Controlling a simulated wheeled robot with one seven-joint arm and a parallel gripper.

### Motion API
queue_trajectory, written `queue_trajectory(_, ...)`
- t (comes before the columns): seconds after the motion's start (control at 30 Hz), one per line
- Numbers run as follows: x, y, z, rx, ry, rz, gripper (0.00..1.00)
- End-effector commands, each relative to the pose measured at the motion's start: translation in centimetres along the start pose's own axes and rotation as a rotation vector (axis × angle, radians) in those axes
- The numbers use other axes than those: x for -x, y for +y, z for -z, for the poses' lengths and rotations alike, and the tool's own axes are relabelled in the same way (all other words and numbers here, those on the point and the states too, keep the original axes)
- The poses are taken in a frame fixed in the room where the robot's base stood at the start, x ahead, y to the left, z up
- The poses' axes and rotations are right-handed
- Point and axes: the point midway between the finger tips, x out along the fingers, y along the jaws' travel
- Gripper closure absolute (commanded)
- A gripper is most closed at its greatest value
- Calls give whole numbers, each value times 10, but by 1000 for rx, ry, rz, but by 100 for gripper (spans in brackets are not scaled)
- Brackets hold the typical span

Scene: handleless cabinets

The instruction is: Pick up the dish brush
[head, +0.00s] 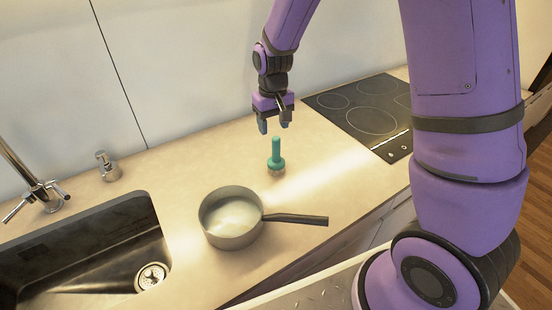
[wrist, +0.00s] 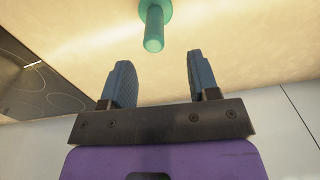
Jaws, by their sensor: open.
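The dish brush (head: 276,155) is teal and stands upright on the counter, bristles down, handle up, between the saucepan and the cooktop. My gripper (head: 274,124) is open and empty, pointing down, and appears above the brush and a little beyond it. In the wrist view the brush (wrist: 153,28) lies ahead of the open fingers (wrist: 157,75), roughly centred between them and apart from both. Its head is partly cut off by the top edge of that view.
A saucepan (head: 230,235) stands just left of the brush, its dark handle (head: 297,218) pointing right. A black cooktop (head: 365,112) lies to the right, a sink (head: 90,258) with a tap (head: 40,190) to the left. A soap dispenser (head: 107,168) stands by the wall. Bare counter (head: 190,165) surrounds the brush.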

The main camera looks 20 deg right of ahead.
Motion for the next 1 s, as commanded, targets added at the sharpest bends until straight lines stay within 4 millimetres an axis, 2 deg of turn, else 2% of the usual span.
queue_trajectory(0.1,-14,0,0,0,-2,0,45)
queue_trajectory(0.33,-29,2,-1,-1,-2,0,45)
queue_trajectory(0.6,-64,7,-2,0,-2,0,45)
queue_trajectory(0.73,-71,7,-2,0,0,0,45)
queue_trajectory(0.93,-71,7,-2,0,1,0,45)
queue_trajectory(0.97,-71,7,-2,0,1,0,47)
queue_trajectory(1.0,-71,7,-2,0,1,0,56)
